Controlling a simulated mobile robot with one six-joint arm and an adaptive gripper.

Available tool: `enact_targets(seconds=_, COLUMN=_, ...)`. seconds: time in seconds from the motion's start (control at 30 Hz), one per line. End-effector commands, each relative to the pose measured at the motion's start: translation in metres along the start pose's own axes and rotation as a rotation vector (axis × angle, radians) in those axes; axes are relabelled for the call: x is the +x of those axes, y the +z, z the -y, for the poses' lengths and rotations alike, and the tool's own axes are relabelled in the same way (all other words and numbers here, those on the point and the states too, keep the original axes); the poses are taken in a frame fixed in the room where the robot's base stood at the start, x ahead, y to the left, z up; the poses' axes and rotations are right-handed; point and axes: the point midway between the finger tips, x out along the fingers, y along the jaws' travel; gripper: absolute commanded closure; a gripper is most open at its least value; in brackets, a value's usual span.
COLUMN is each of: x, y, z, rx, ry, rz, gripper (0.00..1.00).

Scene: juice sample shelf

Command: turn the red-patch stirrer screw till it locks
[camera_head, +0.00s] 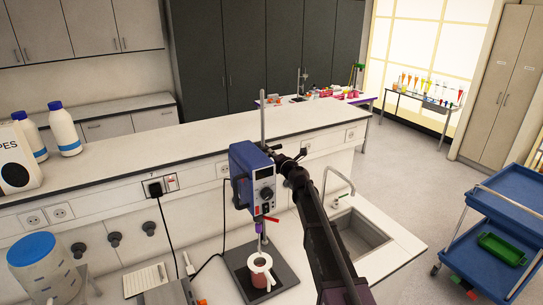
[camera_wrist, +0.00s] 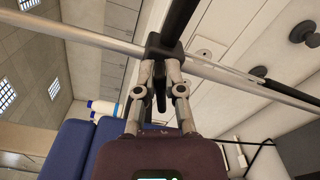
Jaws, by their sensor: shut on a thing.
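The blue stirrer (camera_head: 243,172) hangs on an upright metal rod (camera_head: 263,118) above a dark base plate (camera_head: 288,283). A small red patch (camera_head: 267,193) shows on its front. A white and reddish vessel (camera_head: 261,272) stands on the plate, below the stirrer. My gripper (camera_head: 285,161) reaches in from the right, close to the rod beside the stirrer. In the wrist view its two fingers (camera_wrist: 162,72) are closed at a dark clamp block (camera_wrist: 166,46) on the rod. A dark screw (camera_wrist: 161,92) lies between them. Its grip on the screw is partly hidden, and its red patch cannot be made out.
A raised white shelf (camera_head: 150,140) runs behind the stirrer. A sink (camera_head: 352,232) with a tap (camera_head: 340,184) lies to the right. A black cable (camera_head: 170,235) hangs at the left. A blue trolley (camera_head: 500,235) stands on the floor at far right.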

Motion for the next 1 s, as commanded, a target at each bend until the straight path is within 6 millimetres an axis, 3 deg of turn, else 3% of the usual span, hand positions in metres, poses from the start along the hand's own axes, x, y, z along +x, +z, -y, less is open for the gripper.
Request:
enact_targets(seconds=0.5, x=0.0013, y=-0.0042, z=0.0028, rx=0.372, ry=0.003, rz=-0.008, gripper=1.0)
enact_targets(seconds=1.0, x=0.0019, y=-0.0045, z=0.0028, rx=0.427, ry=0.003, rz=-0.009, gripper=1.0)
